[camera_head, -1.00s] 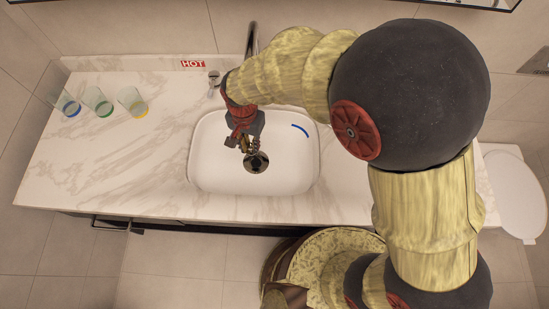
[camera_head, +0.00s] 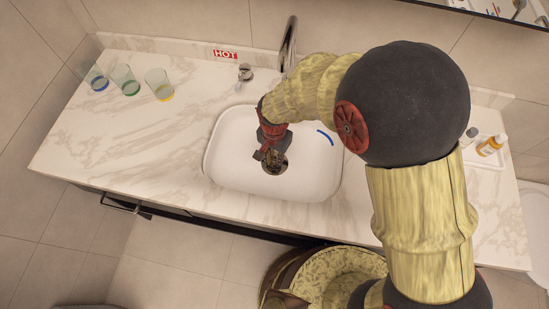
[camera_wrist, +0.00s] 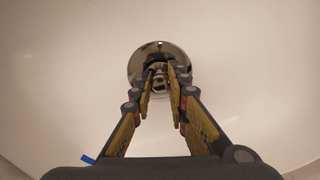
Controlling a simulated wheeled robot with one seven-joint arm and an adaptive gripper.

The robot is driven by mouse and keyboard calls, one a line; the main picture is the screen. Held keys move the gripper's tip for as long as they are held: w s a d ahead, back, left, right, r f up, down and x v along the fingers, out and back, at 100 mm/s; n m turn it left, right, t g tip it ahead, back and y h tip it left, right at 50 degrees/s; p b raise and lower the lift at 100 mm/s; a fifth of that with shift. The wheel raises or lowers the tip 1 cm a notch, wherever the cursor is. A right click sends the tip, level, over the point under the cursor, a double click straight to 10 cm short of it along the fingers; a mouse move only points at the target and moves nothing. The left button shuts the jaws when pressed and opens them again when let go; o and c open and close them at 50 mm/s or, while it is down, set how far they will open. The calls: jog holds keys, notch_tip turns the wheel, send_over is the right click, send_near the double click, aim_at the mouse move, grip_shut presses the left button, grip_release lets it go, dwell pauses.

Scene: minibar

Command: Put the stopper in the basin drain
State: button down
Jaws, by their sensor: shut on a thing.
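The white basin (camera_head: 225,165) is set in the marble counter. Its round metal drain (camera_head: 283,168) is partly hidden by my gripper (camera_head: 272,160), which reaches down into the basin. In the wrist view the drain (camera_wrist: 136,68) is a shiny ring straight beyond the fingertips of my gripper (camera_wrist: 160,72). The fingers are shut on a small dark metallic piece, the stopper (camera_wrist: 158,82), mostly hidden between them. It lines up with the drain in the wrist view; I cannot tell whether it touches the drain.
A faucet (camera_head: 289,45) and a small handle (camera_head: 245,73) stand behind the basin. Glasses (camera_head: 124,80) stand at the counter's back left. An orange bottle (camera_head: 490,146) sits on a tray at right. The counter's left middle is clear.

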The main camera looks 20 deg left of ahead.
aim_at(275, 159)
jog(key=shift+f, duration=0.1)
jog(key=c, duration=1.7)
grip_release()
jog(key=shift+c, duration=0.2)
notch_tip(275, 159, up, 12)
jog(key=p, duration=0.4)
jog(key=shift+r+p, duration=0.2)
jog(key=shift+p, duration=0.15)
